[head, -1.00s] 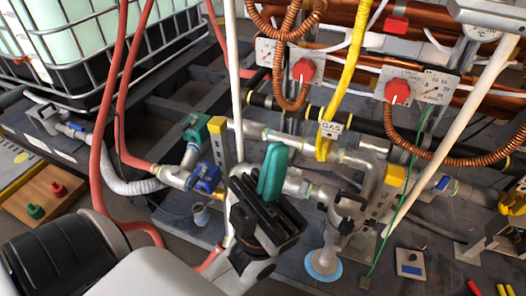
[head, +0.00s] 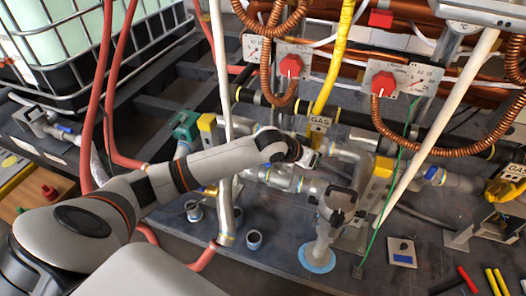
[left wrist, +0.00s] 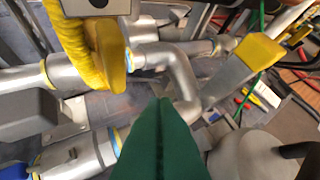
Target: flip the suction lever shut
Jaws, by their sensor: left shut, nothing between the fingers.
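Two yellow levers show on the grey pipes. One lever (head: 380,172) stands on the right pipe in the head view; it seems to be the broad yellow lever (left wrist: 250,58) at the upper right of the left wrist view. The other lever (head: 207,122) is left of the white post. No label tells me which lever is the suction one. My left gripper (left wrist: 160,104) shows green fingers pressed together, empty, over the pipes and apart from the right yellow lever. In the head view its fingers are hidden behind my wrist. My right gripper is out of view.
A yellow hose (head: 335,70) with a GAS tag (head: 320,121) comes down near my wrist. A white post (head: 219,70), a slanted white pipe (head: 445,110) and a green cable (head: 392,180) cross the space. Red knobs (head: 291,66) sit on the panels behind.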

